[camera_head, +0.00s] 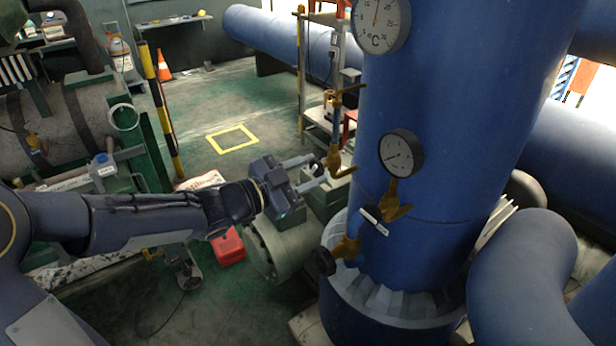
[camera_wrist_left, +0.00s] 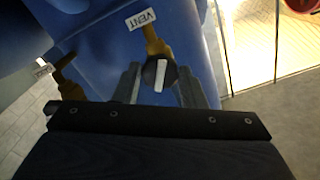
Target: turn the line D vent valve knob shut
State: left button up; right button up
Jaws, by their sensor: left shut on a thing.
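The vent valve knob (camera_wrist_left: 160,76) is round and black with a white pointer bar, on a brass valve (camera_wrist_left: 153,38) on the blue vessel. A white tag (camera_wrist_left: 140,19) reading VENT is beside it. In the left wrist view the pointer stands almost upright, roughly in line with the brass stem. My left gripper (camera_wrist_left: 158,86) has one finger on each side of the knob and is shut on it. In the head view my left gripper (camera_head: 319,169) reaches the small dark knob (camera_head: 317,166) on the vessel's left side. No line letter is readable. My right gripper is not in view.
The big blue vessel (camera_head: 450,120) carries a pressure gauge (camera_head: 401,153), a thermometer (camera_head: 381,22) and another brass valve with a black knob (camera_head: 325,262) below. A striped post (camera_head: 160,95) and a grey-green flanged pipe (camera_head: 270,249) are near my left arm. Open floor lies behind.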

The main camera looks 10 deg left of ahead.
pick_arm(q)
jog(key=shift+f+m+b, duration=0.15)
jog(key=shift+m+b, duration=0.95)
jog(key=shift+m, duration=0.5)
